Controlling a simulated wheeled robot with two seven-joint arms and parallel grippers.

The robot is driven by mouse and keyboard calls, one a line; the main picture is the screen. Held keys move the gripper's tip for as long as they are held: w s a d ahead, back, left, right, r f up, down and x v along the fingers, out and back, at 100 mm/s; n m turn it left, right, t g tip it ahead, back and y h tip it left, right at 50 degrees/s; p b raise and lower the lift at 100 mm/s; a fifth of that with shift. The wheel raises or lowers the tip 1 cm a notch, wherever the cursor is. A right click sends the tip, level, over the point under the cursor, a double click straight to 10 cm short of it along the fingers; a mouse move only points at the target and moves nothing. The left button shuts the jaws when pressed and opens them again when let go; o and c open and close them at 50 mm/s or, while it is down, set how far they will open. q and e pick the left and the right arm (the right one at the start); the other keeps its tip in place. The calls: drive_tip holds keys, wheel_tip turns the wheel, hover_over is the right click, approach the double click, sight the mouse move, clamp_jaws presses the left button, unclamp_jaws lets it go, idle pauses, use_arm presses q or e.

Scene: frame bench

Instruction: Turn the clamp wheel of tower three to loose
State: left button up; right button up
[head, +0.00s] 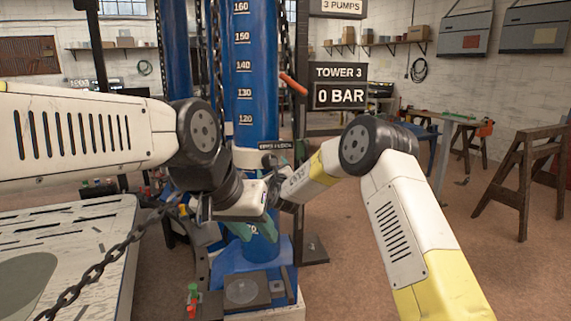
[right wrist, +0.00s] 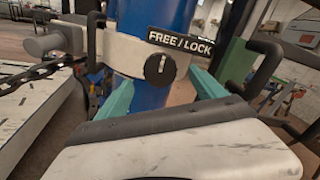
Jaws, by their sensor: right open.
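Tower three is a blue column (head: 257,75) with a white scale, beside a sign (head: 339,72) reading TOWER 3. In the right wrist view, a black round knob (right wrist: 160,69) sits on a pale clamp band (right wrist: 125,50) under a FREE/LOCK label (right wrist: 181,43); it is the only wheel-like part I can make out clearly. My right gripper (right wrist: 161,90) is open, its teal fingers apart on either side below the knob. I cannot tell whether they touch it. My left gripper (head: 256,228) hangs in front of the column's lower part with teal fingers; their opening is unclear.
A gauge (head: 340,96) reads 0 BAR. A chain (head: 95,272) runs slanting past a pale slotted bench (head: 75,225) at left. A black bracket (right wrist: 262,65) stands right of the label. Wooden trestles (head: 522,180) stand at right, with open floor before them.

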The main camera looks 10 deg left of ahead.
drive_tip(key=shift+x, duration=3.6)
drive_tip(key=c, duration=1.4)
drive_tip(key=shift+o, duration=0.2)
